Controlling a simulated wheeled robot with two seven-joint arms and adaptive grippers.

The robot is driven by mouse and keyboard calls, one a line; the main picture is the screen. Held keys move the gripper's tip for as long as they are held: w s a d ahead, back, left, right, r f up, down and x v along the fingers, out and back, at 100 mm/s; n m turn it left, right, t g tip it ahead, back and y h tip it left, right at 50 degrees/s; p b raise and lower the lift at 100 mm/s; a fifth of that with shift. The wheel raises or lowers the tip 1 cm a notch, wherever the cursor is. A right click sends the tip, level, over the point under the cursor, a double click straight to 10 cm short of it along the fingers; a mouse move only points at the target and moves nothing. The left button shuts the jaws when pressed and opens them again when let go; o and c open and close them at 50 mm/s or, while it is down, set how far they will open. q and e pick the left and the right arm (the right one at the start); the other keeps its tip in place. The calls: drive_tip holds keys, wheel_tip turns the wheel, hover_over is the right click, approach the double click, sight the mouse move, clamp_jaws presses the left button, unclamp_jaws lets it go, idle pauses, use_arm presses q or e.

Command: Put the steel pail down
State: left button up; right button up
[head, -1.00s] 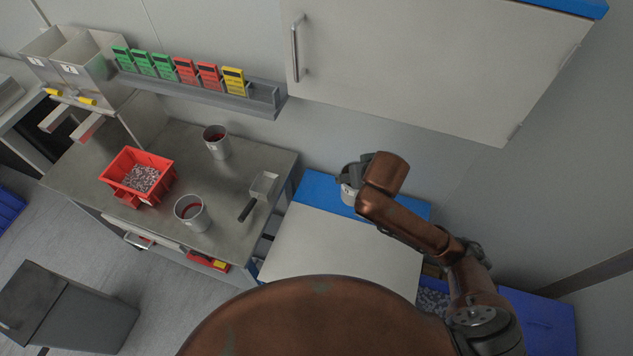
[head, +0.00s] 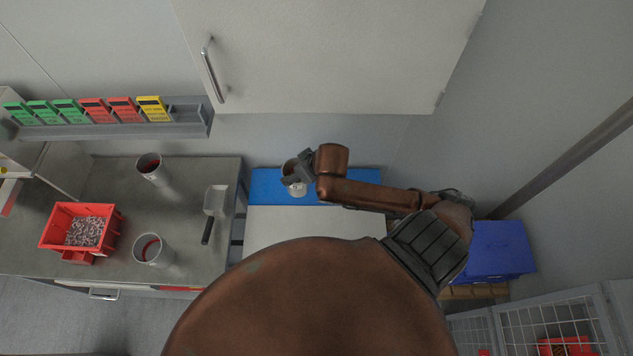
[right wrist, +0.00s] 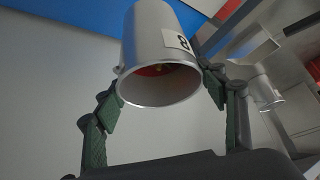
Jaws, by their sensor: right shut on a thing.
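The steel pail (head: 296,187) is a grey metal can with a dark printed mark on a white label. In the head view it is at the blue strip (head: 345,180) along the back of a white-topped surface (head: 300,222). My right gripper (head: 303,168) is shut on it. In the right wrist view the pail (right wrist: 160,50) sits between the green-padded fingers (right wrist: 160,105), its open rim towards the camera and some red inside. I cannot tell whether its base touches the surface. My left gripper is not in view.
On the steel bench (head: 190,255) at left stand two more pails (head: 152,172) (head: 147,251), a scoop (head: 215,203) and a red bin (head: 52,235) of small parts. A wall cabinet (head: 330,50) hangs above. The white top in front of the pail looks clear.

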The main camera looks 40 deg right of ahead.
drive_tip(key=s+d+f+n+p, duration=0.1)
drive_tip(key=s+d+p, duration=0.1)
drive_tip(key=s+d, duration=0.35)
drive_tip(key=w+d+f+p, duration=0.1)
drive_tip(key=w+d+f, duration=0.2)
drive_tip(key=d+f, duration=0.8)
wheel_tip(320, 180, down, 2)
drive_tip(key=shift+d+f+y, duration=0.25)
drive_tip(key=shift+d+y, duration=0.05)
drive_tip(key=shift+d, duration=0.1)
drive_tip(key=o, duration=2.1)
drive_tip(key=shift+f, duration=0.2)
drive_tip(key=p+v, duration=0.1)
drive_tip(key=v, duration=1.1)
